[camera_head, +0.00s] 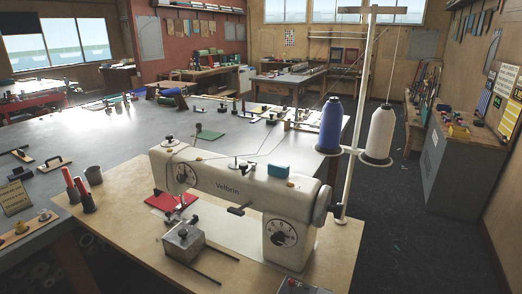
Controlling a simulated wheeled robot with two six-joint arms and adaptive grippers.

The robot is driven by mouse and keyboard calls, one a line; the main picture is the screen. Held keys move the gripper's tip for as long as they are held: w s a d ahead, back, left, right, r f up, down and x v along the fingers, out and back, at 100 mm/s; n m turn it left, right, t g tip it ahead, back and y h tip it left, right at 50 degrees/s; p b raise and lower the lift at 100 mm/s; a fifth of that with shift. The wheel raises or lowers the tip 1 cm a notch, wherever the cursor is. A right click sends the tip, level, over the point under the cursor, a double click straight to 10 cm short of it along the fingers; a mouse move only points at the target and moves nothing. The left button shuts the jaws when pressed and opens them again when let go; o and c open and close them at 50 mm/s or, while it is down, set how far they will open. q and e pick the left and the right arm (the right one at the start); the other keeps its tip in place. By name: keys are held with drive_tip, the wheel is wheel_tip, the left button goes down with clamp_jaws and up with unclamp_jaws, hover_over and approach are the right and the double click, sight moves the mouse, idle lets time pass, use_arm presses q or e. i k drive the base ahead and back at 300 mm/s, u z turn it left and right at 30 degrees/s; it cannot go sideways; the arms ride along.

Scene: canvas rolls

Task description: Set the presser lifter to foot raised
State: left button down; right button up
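A white sewing machine (240,194) marked "Velbrin" stands on a light wooden table top. A small dark lever (238,209) sticks out from the front of its arm below the name; I cannot tell for certain whether this is the presser lifter, nor its setting. A dial (186,173) is on the left head and a larger dial (281,233) on the right column. The presser foot area under the head is small and partly hidden by a grey metal block (184,241). Neither of my grippers is in view.
Blue (330,125) and white (378,135) thread cones stand on a tall stand behind the machine's right end. Red-topped spools (85,195) stand at the left. Two dark rods (208,264) lie by the metal block. A large grey table (120,140) spreads behind.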

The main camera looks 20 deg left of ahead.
sight(198, 125)
drive_tip(key=z, duration=2.5)
drive_tip(key=k, duration=2.85)
drive_tip(key=u, duration=1.9)
